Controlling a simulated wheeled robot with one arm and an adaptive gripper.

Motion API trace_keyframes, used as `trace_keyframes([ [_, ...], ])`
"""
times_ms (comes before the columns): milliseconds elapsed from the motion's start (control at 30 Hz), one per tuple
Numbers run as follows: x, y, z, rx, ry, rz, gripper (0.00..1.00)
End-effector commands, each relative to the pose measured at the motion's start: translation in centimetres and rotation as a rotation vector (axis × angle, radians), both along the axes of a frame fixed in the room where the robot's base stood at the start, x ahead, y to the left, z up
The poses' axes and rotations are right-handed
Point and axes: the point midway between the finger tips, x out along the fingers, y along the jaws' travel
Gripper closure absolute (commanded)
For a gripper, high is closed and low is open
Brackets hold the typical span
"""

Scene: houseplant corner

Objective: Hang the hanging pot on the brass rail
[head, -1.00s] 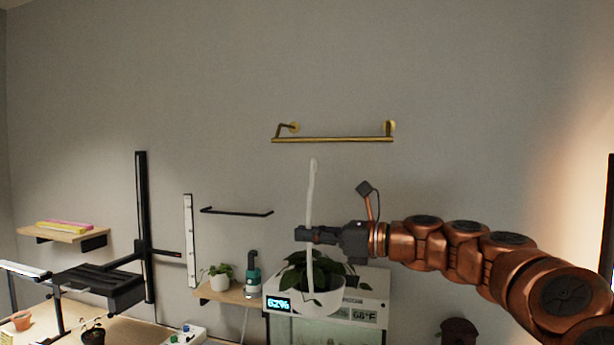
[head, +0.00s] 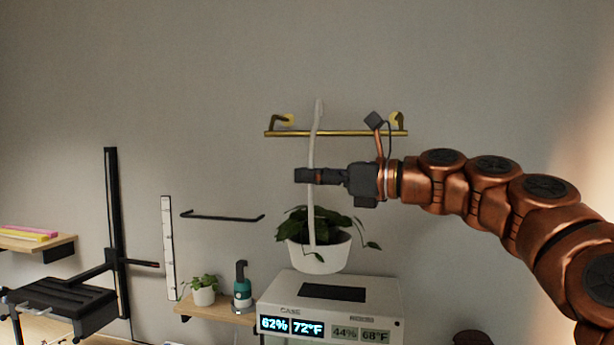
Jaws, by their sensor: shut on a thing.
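The hanging pot (head: 325,258) is white with a dark green leafy plant and a tall white hanger that ends in a hook at the top. My gripper (head: 314,177) is shut on the hanger's stem, and the pot hangs upright below it, clear of the white case. The brass rail (head: 350,133) is fixed to the wall on two brackets. The hook top appears just above the rail's height in the picture and in front of it. I cannot tell how far the hook is from the rail.
A white case (head: 345,292) with lit displays stands below the pot. A small shelf (head: 215,312) holds a small potted plant (head: 204,289) and a teal bottle (head: 242,290). A black wall bar (head: 222,216) is to the left. The wall above the rail is clear.

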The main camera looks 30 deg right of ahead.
Motion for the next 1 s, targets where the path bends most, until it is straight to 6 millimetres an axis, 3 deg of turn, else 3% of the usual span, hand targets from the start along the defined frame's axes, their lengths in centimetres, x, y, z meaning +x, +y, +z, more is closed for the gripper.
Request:
trace_keyframes([
  [1000, 4.7, -4.5, 0.0, -0.001, -0.001, -0.008, 1.00],
])
